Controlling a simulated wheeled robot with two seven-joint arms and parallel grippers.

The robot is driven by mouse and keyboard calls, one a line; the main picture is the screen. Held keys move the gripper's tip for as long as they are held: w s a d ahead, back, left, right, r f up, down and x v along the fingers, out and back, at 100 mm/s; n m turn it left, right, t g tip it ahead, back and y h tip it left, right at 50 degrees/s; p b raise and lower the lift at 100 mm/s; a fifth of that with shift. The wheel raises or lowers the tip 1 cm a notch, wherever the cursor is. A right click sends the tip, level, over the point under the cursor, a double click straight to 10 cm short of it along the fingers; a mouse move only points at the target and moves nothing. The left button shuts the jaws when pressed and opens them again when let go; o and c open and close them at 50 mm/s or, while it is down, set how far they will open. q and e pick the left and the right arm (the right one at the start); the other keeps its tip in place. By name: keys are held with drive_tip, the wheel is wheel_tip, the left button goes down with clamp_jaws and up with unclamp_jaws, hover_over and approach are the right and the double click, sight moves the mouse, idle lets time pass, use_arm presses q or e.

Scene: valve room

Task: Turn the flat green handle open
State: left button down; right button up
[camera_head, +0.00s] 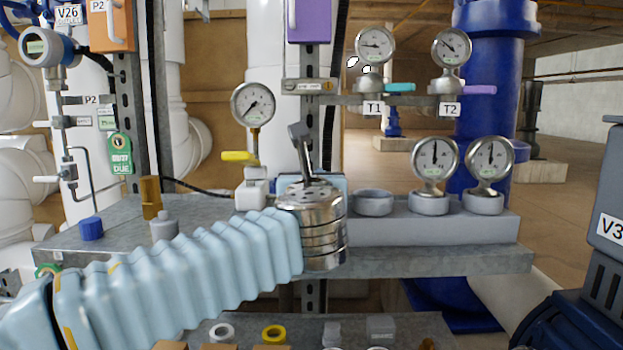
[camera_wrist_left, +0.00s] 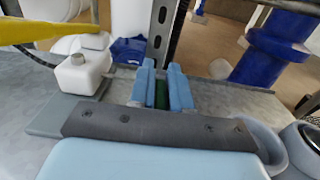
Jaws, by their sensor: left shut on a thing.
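My left gripper (camera_head: 302,148) points away from the head camera, above the middle of the grey shelf. In the left wrist view its two light blue fingers (camera_wrist_left: 162,92) are close together, with a narrow strip of a green thing (camera_wrist_left: 162,95) between them, which I take for the flat green handle. The gripper is shut on it. Most of the green handle is hidden by the fingers, and in the head view I cannot see it behind my wrist. Its angle cannot be told. My right gripper is not in view.
A yellow handle (camera_head: 238,156) under a gauge and a white block-like container (camera_head: 251,190) are just left of the gripper. Grey round cups and gauges (camera_head: 435,160) stand on the right. Teal (camera_head: 400,87) and purple (camera_head: 479,90) handles sit above. The shelf (camera_head: 440,260) has a front edge.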

use_arm(q)
drive_tip(key=c, duration=1.2)
unclamp_jaws()
drive_tip(key=shift+o, duration=0.2)
drive_tip(key=s, duration=1.3)
drive_tip(key=shift+s, duration=0.4)
drive_tip(key=shift+d, duration=0.1)
